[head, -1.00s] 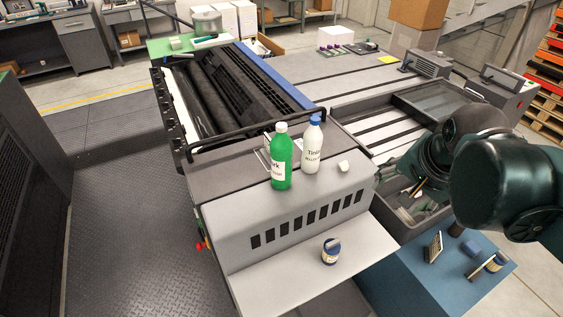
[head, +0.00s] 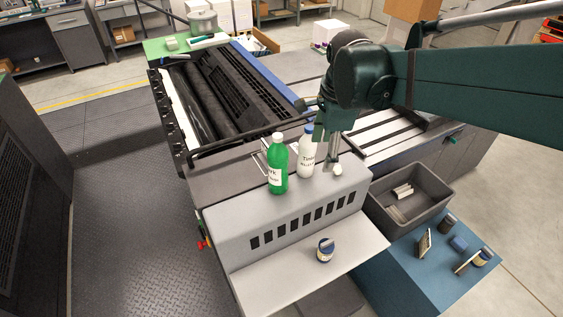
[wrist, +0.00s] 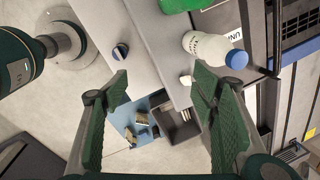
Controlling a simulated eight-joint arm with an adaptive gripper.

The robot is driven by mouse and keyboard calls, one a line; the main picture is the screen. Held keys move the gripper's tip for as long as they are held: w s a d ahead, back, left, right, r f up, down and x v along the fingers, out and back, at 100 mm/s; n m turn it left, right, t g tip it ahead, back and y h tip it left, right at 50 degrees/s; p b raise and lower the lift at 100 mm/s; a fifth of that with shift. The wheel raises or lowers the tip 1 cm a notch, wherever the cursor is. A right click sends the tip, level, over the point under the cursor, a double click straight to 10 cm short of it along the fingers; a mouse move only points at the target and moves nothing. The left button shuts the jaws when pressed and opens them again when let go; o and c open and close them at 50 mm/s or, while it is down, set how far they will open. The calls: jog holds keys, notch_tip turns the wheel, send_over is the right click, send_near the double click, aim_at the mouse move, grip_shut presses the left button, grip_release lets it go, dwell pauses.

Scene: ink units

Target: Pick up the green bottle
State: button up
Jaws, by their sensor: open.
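The green bottle (head: 278,166) with a white cap and white label stands upright on the grey top of the machine housing in the head view. Its lower part shows at the top edge of the wrist view (wrist: 182,5). A white bottle (head: 306,155) with a blue cap stands just to its right, and it also shows in the wrist view (wrist: 208,47). My gripper (head: 334,162) points down to the right of the white bottle, apart from the green bottle. In the wrist view my gripper (wrist: 160,82) has its fingers wide apart with nothing held between them.
A small white object (head: 338,170) lies by my gripper. A blue-lidded jar (head: 325,250) sits on the lower grey shelf. A dark grey bin (head: 437,196) and a blue table (head: 415,268) with small items stand at right. The housing's front is clear.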

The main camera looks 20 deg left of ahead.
aim_at(278, 135)
jog(key=a+m+p, duration=0.1)
jog(key=a, duration=0.3)
jog(key=w+a+m+g+p, duration=0.1)
jog(key=a+m, duration=0.1)
jog(key=a, duration=0.3)
jog(key=a+m+p, duration=0.1)
jog(key=a+p, duration=0.1)
jog(key=a, duration=0.2)
jog(key=shift+w+a+m+h, duration=0.2)
jog(key=shift+w+m+h, duration=0.05)
jog(key=shift+m+h, duration=0.05)
jog(key=shift+a+f+g, duration=0.15)
jog(key=shift+a+g, duration=0.15)
jog(key=shift+a, duration=0.1)
jog(key=shift+f, duration=1.3)
jog(key=shift+f, duration=0.1)
jog(key=shift+s+f, duration=0.1)
jog(key=shift+f, duration=2.4)
